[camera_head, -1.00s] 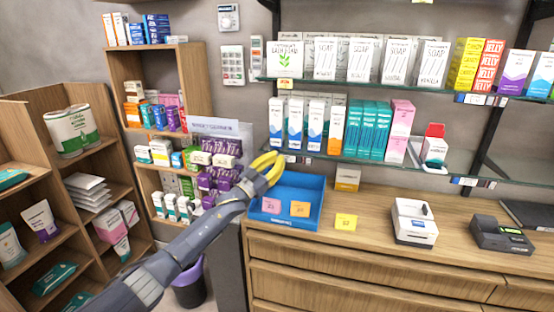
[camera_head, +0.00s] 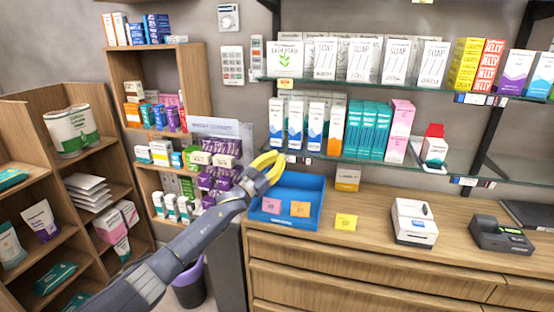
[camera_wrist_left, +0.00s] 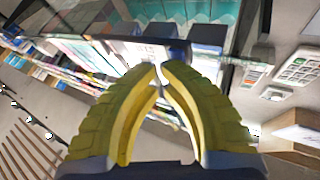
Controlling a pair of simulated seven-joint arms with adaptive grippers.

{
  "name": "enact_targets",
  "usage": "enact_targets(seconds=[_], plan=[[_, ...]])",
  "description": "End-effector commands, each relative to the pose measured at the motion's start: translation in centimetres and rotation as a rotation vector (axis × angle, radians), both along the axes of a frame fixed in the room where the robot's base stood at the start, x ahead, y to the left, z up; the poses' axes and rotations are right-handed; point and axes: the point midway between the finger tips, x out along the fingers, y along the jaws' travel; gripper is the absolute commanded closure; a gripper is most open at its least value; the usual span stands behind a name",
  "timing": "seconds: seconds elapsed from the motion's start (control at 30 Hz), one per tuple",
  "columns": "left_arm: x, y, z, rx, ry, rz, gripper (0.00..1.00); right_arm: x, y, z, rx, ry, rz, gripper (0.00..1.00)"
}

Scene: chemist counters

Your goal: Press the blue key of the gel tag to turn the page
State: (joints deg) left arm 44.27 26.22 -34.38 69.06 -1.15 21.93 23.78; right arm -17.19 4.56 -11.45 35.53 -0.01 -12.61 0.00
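My left gripper (camera_head: 277,159) is yellow-fingered and sits just in front of the lower glass shelf's left end, above the blue tray. In the left wrist view its fingertips (camera_wrist_left: 161,72) nearly meet, with nothing seen between them. Right beyond the tips is a small shelf tag (camera_wrist_left: 148,50) with a pale face and dark print. A dark blue patch lies by its right end; I cannot tell whether this is the blue key. Contact cannot be told. My right gripper is not in view.
White-and-blue boxes (camera_head: 296,124) stand on the lower glass shelf (camera_head: 375,162) above the gripper. A blue tray (camera_head: 290,190) with coloured notes lies below on the wooden counter (camera_head: 380,240). A card printer (camera_head: 414,222) and a dark terminal (camera_head: 502,234) stand further right.

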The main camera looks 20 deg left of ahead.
Motion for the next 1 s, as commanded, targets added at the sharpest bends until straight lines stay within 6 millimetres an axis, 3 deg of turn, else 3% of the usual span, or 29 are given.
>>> enact_targets(seconds=[0.6,1.0], plan=[[0.2,0.0,0.0,0.0,0.001,0.0,1.0,0.0,0.0,0.0,0.0,0.0,0.0,0.56],[-1.2,0.0,-0.1,0.0,0.001,0.0,1.0,0.0,0.0,0.0,0.0,0.0,0.0,0.56]])
